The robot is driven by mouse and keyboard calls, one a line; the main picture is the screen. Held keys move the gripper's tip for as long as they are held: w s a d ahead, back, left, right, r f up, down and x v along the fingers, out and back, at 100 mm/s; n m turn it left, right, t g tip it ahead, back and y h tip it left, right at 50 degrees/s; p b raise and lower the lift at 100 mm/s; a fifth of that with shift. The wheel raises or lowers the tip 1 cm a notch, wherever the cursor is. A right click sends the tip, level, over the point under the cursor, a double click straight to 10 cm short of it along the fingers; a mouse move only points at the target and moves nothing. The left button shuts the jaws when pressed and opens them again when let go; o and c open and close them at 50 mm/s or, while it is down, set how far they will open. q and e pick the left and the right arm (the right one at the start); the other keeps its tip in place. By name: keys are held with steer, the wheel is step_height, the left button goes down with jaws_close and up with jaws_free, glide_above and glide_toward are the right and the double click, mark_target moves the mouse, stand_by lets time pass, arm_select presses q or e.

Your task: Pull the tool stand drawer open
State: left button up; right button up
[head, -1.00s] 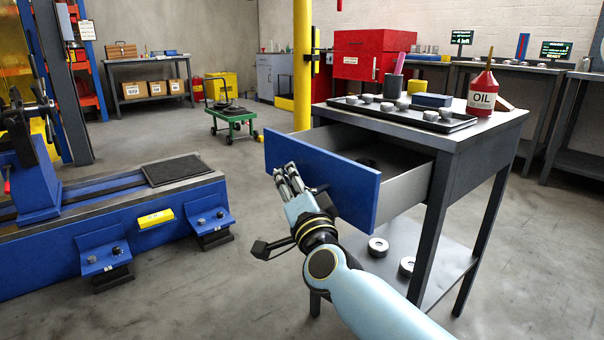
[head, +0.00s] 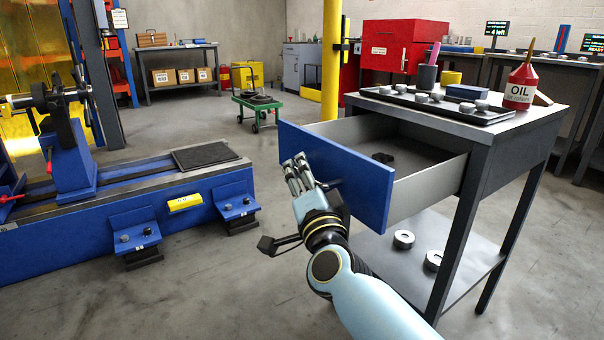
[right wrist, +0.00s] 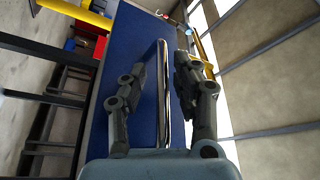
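The tool stand (head: 500,128) is a dark grey table at the right of the head view. Its drawer is pulled well out, with a blue front panel (head: 345,172) and grey side walls. My right gripper (head: 297,165) is at the outer face of this panel. In the right wrist view, the silver bar handle (right wrist: 162,95) runs along the blue front. The two dark fingers of the right gripper (right wrist: 162,80) lie on either side of the bar with gaps showing, so it is open. Whether a finger touches the bar is unclear. My left gripper is out of view.
A black tray (head: 440,108) with metal pieces and a red oil bottle (head: 520,88) stand on top. A dark part (head: 383,157) lies in the drawer. A ring (head: 403,239) lies on the lower shelf. A blue machine bed (head: 110,215) stands left; floor between is clear.

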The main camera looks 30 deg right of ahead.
steer(key=v, duration=0.7)
steer(key=shift+s, duration=0.25)
steer(key=shift+a, duration=0.15)
